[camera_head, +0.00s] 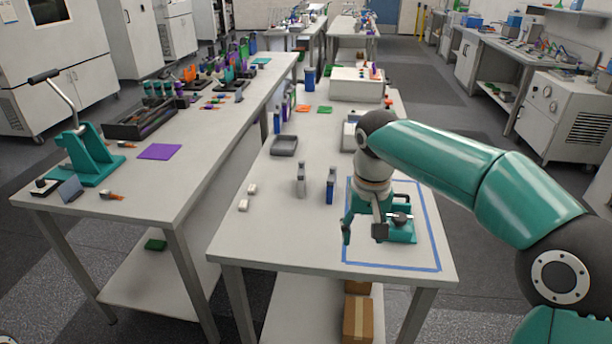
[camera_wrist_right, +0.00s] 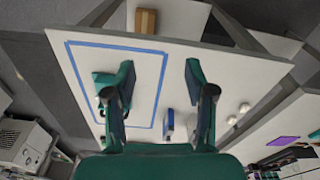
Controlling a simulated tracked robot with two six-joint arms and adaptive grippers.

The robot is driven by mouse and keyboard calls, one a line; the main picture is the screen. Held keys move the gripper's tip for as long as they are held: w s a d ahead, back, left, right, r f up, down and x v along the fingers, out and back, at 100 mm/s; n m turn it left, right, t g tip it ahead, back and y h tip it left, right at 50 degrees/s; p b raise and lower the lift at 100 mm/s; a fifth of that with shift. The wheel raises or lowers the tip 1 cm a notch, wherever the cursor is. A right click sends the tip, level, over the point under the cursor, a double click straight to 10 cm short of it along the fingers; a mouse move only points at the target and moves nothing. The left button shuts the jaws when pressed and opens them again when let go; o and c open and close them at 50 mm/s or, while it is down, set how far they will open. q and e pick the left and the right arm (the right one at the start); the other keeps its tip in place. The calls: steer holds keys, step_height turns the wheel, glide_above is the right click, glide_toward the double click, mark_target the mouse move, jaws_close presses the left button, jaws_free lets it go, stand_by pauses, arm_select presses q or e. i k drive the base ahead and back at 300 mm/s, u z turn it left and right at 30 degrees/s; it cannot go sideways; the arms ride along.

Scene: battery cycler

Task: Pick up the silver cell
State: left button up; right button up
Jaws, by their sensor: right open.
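The silver cell (camera_head: 301,181) stands upright on the near table, left of the blue cell (camera_head: 331,187). My right gripper (camera_head: 363,232) is open and empty above the near table, to the right of and nearer than both cells, by the left side of the blue tape outline. In the right wrist view, its two fingers (camera_wrist_right: 160,76) are spread with bare table between their tips. My left gripper is not in view.
A teal fixture with a black knob (camera_head: 402,226) sits inside the blue tape outline (camera_head: 433,222), close beside my right gripper. Two small white blocks (camera_head: 248,197) lie left of the silver cell. A grey tray (camera_head: 285,145) lies behind. The table's front left is clear.

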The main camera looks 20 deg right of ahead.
mark_target(301, 182)
steer(key=i, duration=1.35)
steer(key=u, duration=0.05)
